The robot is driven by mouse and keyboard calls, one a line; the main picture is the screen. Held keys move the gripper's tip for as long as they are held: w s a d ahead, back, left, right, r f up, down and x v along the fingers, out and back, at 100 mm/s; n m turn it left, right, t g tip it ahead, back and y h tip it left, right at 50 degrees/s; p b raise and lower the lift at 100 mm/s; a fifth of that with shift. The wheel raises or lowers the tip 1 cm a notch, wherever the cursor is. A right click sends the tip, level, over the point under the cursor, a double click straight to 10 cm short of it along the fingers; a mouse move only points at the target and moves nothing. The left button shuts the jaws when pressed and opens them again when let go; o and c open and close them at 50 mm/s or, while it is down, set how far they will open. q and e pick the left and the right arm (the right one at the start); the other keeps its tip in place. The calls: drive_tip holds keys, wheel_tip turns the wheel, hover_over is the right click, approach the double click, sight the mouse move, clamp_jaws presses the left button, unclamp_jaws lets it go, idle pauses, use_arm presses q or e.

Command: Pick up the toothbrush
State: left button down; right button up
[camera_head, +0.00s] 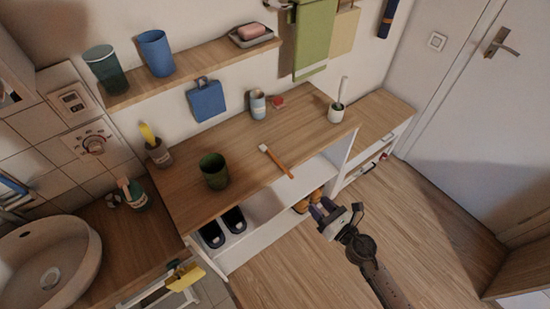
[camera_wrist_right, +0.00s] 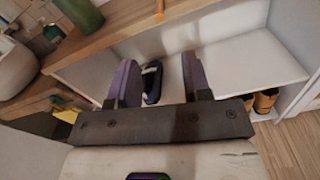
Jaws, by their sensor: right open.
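The toothbrush (camera_head: 277,163) has an orange-brown handle and a pale head. It lies on the wooden counter top (camera_head: 235,140), with the handle end at the front edge. In the right wrist view, what appears to be its handle end (camera_wrist_right: 160,11) shows at the top, on the counter edge. My right gripper (camera_head: 322,209) is in front of the counter, to the right of the toothbrush and apart from it. It is open, and its two purple fingers also show in the right wrist view (camera_wrist_right: 159,72) with nothing between them. My left gripper is not in view.
A dark green cup (camera_head: 214,171) stands left of the toothbrush. A white holder with a brush (camera_head: 337,112) and a patterned cup (camera_head: 258,104) stand farther back. Below is an open white shelf with dark slippers (camera_head: 233,219) and brown shoes (camera_head: 304,203). A basin (camera_head: 45,262) is at left.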

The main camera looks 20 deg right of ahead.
approach(292, 176)
drive_tip(key=x, duration=0.4)
drive_tip(key=shift+f+b+x, duration=0.15)
drive_tip(key=shift+b+x, duration=0.1)
drive_tip(key=shift+x, duration=1.25)
drive_tip(key=shift+f+b+x, duration=0.2)
drive_tip(key=shift+x, duration=1.3)
clamp_jaws()
